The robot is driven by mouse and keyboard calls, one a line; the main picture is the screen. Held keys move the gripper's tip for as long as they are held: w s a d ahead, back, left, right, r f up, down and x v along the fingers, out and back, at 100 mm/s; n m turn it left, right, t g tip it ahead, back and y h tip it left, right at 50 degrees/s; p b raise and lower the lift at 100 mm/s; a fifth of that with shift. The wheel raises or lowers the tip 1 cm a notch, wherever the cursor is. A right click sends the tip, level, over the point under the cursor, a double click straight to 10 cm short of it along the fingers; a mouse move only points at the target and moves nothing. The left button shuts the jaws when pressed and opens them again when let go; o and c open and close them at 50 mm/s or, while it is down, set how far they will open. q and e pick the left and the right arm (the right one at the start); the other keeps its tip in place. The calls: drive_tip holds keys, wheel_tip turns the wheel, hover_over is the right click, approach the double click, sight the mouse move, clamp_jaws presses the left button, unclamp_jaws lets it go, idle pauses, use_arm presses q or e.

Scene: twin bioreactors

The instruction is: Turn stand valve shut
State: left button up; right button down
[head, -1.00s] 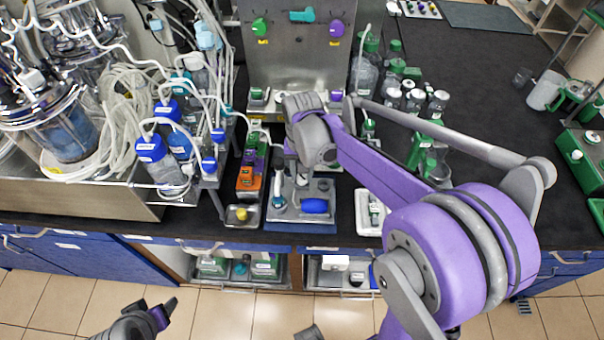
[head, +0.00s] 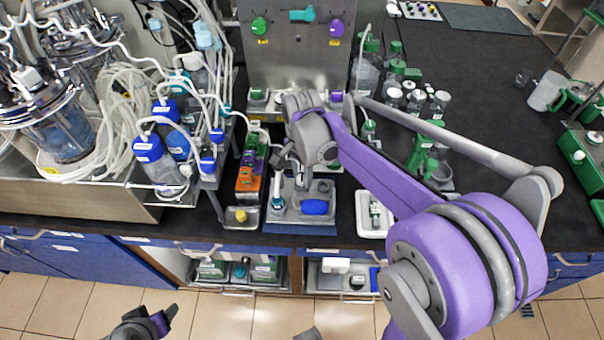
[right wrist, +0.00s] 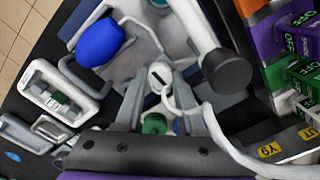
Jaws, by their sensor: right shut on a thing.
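The stand (head: 287,216) is a grey block on a blue base at the bench's front edge, with a blue oval bulb (head: 314,207) on it. The bulb also shows in the right wrist view (right wrist: 100,42). My right gripper (head: 290,163) is over the back of the stand, largely hidden by its own arm. In the right wrist view a small white valve piece (right wrist: 160,74) with a dark mark sits between the finger sides, and the gripper seems shut on it; the contact is unclear. My left gripper (head: 168,318) is low over the floor, away from the bench.
A rack with orange, purple and green blocks (head: 248,180) stands just left of the stand. A white tray (head: 364,220) lies to its right. Bottles with blue caps (head: 150,150) and tubing crowd the left. A steel panel (head: 290,60) rises behind. Green-capped bottles stand to the right.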

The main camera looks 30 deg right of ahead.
sight(302, 178)
idle(0.4)
drive_tip(key=c, duration=0.5)
unclamp_jaws()
wheel_tip(302, 178, up, 11)
drive_tip(key=shift+p, duration=0.35)
drive_tip(key=shift+f, duration=0.1)
drive_tip(key=s+a+f+n+t, duration=0.1)
drive_tip(key=s+n, duration=0.1)
drive_tip(key=s+a+f+n, duration=0.1)
drive_tip(key=s+n, duration=0.1)
drive_tip(key=s, duration=0.1)
drive_tip(key=s+a+f+n+t, duration=0.1)
drive_tip(key=s+a+n, duration=0.1)
drive_tip(key=shift+s+f+n+t, duration=0.3)
drive_tip(key=shift+s+f, duration=0.05)
drive_tip(key=shift+s, duration=0.05)
drive_tip(key=s+a+f+n+t, duration=0.2)
drive_tip(key=s+f+n, duration=0.5)
drive_tip(key=s+n, duration=0.1)
drive_tip(key=shift+a+t, duration=0.4)
